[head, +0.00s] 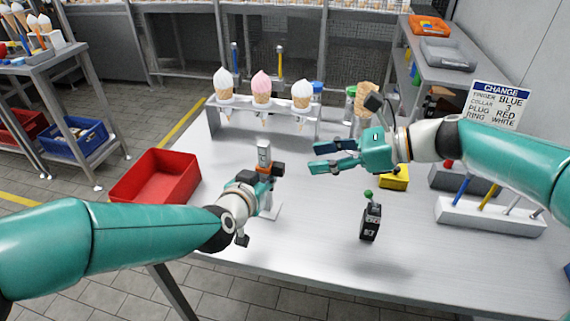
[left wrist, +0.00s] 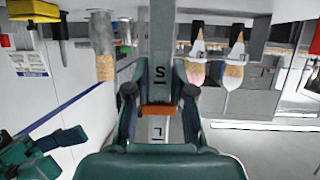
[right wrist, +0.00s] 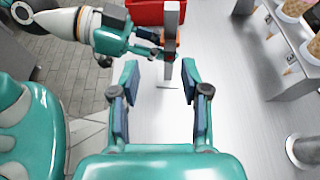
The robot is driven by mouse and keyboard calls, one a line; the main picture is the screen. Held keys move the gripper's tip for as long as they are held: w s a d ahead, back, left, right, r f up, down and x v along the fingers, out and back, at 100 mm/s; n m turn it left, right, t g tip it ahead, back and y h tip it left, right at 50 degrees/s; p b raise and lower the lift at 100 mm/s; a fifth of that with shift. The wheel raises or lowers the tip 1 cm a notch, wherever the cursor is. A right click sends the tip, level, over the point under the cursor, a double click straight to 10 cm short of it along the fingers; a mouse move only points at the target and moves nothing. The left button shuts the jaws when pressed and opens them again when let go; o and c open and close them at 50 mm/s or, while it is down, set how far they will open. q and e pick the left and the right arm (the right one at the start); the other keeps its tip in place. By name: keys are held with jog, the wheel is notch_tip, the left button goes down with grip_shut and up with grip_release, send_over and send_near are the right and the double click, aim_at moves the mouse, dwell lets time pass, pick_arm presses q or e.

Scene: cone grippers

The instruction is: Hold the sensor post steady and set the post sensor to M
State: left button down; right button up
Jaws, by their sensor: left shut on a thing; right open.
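The grey sensor post (head: 264,154) stands upright on a pale base plate (head: 270,212) on the table. My left gripper (head: 258,180) is shut around the post from the near left side. In the left wrist view the post (left wrist: 159,40) carries the letters S and L, with an orange part (left wrist: 158,110) between them, level with my left fingers. No M shows. My right gripper (head: 314,157) is open and empty, to the right of the post. In the right wrist view the post (right wrist: 171,40) stands beyond my right fingertips (right wrist: 160,75), apart from them.
A red bin (head: 156,180) is left of the post. A rack of ice cream cones (head: 262,120) stands behind. A small black device with a green knob (head: 371,220) is at the front right. A white holder (head: 490,217) and a yellow block (head: 394,178) are further right.

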aim_at(283, 165)
jog(key=shift+m+t, duration=0.4)
jog(key=shift+m, duration=0.1)
jog(key=x, duration=0.3)
jog(key=f+x, duration=0.1)
jog(key=x, duration=0.2)
jog(key=d+f+x, duration=0.1)
jog(key=x, duration=0.2)
jog(key=shift+w+a, duration=0.1)
jog(key=shift+w, duration=0.35)
jog(key=shift+c, duration=0.2)
grip_shut()
jog(key=shift+r, duration=0.15)
